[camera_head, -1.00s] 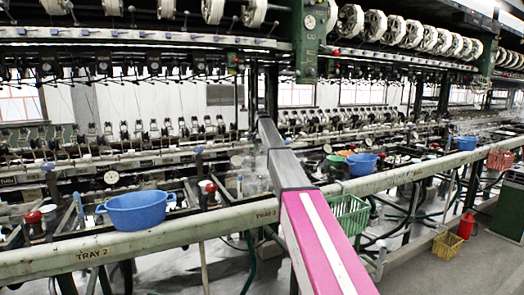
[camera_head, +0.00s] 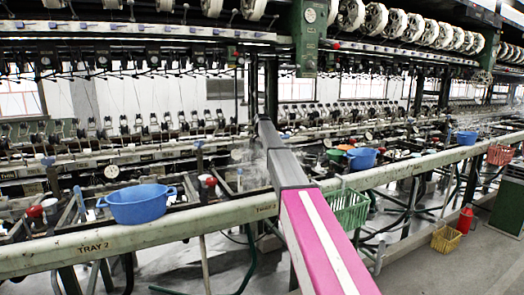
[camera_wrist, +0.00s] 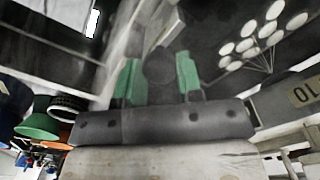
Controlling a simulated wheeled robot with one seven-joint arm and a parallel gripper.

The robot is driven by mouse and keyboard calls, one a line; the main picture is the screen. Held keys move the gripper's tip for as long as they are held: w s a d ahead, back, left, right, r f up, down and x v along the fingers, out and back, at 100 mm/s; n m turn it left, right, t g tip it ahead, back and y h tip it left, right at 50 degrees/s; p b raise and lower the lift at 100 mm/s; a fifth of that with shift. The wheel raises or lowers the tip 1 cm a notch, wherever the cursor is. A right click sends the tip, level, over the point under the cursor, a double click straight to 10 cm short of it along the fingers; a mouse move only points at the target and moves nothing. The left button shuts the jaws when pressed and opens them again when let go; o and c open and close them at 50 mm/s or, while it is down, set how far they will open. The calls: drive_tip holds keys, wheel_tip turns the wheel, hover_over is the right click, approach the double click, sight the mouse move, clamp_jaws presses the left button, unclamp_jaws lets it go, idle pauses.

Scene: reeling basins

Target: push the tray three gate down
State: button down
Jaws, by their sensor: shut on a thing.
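My gripper (camera_wrist: 158,80) shows in the wrist view with two green fingertips. It is shut on a dark rounded knob (camera_wrist: 160,66) between them. The pictures do not make clear whether this knob is the tray three gate. In the head view my pink and grey arm reaches over the front rail (camera_head: 150,233) into the machine and hides my gripper. The TRAY 2 label (camera_head: 94,247) is farther left.
A blue basin (camera_head: 140,204) stands at the rail on the left. A green basket (camera_head: 349,210) hangs just right of my arm. The right foreground floor is clear.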

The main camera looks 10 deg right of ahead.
drive_tip(key=c, duration=0.8)
unclamp_jaws()
drive_tip(key=shift+f, duration=0.4)
drive_tip(key=shift+r, duration=0.1)
drive_tip(key=shift+r, duration=0.2)
wheel_tip(320, 180, up, 10)
drive_tip(key=shift+r, duration=0.2)
